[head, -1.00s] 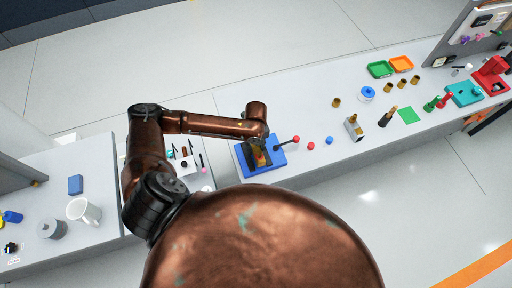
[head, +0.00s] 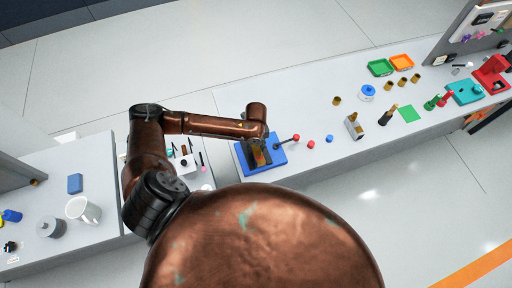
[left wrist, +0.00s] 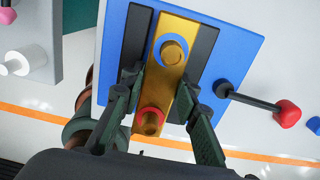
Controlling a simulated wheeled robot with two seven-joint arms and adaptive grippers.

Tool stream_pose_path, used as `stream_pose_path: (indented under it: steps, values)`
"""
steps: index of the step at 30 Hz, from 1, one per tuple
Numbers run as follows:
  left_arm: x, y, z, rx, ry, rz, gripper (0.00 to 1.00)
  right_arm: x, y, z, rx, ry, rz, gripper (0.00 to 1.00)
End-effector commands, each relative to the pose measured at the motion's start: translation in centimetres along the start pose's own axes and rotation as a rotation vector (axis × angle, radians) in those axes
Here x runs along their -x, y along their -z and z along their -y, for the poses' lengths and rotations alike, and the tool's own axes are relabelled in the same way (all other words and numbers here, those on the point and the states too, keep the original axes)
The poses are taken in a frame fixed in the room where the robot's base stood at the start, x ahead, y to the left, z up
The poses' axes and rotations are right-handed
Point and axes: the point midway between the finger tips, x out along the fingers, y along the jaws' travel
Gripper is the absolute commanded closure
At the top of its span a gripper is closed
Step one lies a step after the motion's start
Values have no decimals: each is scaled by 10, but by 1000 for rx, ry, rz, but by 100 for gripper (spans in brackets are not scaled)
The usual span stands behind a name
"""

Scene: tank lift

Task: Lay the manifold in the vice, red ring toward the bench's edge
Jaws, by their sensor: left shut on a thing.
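The vice is a blue block (head: 279,156) with dark jaws near the left end of the long bench; its blue plate (left wrist: 236,48) fills the upper left wrist view. The brass manifold (left wrist: 176,68) lies lengthwise between the two dark jaws. Its blue ring (left wrist: 171,51) is at the far end and its red ring (left wrist: 149,121) at the near end, on the side where floor shows beyond the bench. My left gripper (left wrist: 160,88) is shut on the manifold, one finger on each side; in the head view it (head: 258,152) is over the vice. My right gripper is not in view.
A vice handle with a red knob (left wrist: 288,112) sticks out to the right. Small red and blue pieces (head: 329,139) lie beyond it. A metal block (head: 354,127) and several brass cups stand farther right. A white mug (head: 84,210) stands on the left bench.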

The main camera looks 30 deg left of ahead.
Motion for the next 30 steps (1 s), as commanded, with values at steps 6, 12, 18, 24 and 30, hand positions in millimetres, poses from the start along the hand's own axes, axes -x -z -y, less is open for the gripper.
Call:
stream_pose_path:
  steps: [6,12,18,24,30]
  values:
    - [-1,-1,1,-1,3,2,100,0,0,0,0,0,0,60]
    - [-1,-1,1,-1,3,2,68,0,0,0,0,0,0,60]
    - [-2,0,1,0,2,1,54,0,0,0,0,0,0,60]
    - [-2,0,0,0,1,1,51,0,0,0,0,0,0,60]
    - [2,0,0,0,0,0,51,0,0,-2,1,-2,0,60]
